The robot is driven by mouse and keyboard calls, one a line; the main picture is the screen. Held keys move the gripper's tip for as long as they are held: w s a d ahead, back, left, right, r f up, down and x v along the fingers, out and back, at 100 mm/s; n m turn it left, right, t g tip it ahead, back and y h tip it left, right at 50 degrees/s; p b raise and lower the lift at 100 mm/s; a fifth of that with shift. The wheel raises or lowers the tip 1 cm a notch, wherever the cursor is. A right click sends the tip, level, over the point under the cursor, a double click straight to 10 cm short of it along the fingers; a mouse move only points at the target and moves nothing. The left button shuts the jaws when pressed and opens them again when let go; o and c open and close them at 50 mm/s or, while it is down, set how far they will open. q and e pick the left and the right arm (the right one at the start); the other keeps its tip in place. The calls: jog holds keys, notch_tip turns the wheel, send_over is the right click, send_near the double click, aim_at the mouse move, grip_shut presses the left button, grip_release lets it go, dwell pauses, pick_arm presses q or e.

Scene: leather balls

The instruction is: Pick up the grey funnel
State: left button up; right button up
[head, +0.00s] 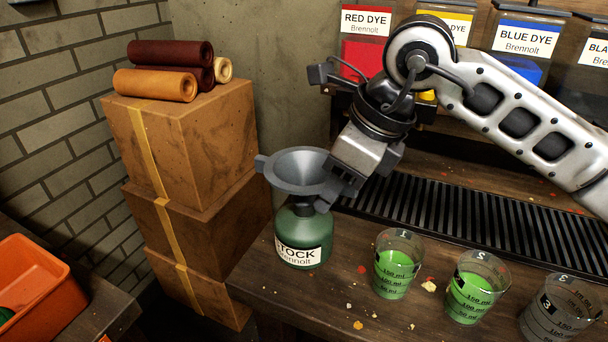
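The grey funnel (298,168) sits upright in the mouth of a green stock bottle (304,238) near the workbench's left end. Its wide cone opens upward, and a small tab sticks out on the left of its rim. My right gripper (338,191) comes in from the upper right. Its dark fingers are at the funnel's right rim and hide part of that edge. I cannot tell whether they are closed on the rim or only beside it. My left gripper is not in view.
Beakers with green liquid (397,263) (475,287) and an empty-looking beaker (558,308) stand right of the bottle. A black ribbed drain grate (470,215) lies behind. Dye containers (522,40) line the back. Stacked boxes (190,150) with leather rolls (155,85) stand left.

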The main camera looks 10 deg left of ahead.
jog(key=shift+w+a+f, duration=0.1)
jog(key=shift+a+f, duration=0.05)
jog(key=shift+f, duration=0.4)
grip_shut()
jog(key=shift+r, duration=0.1)
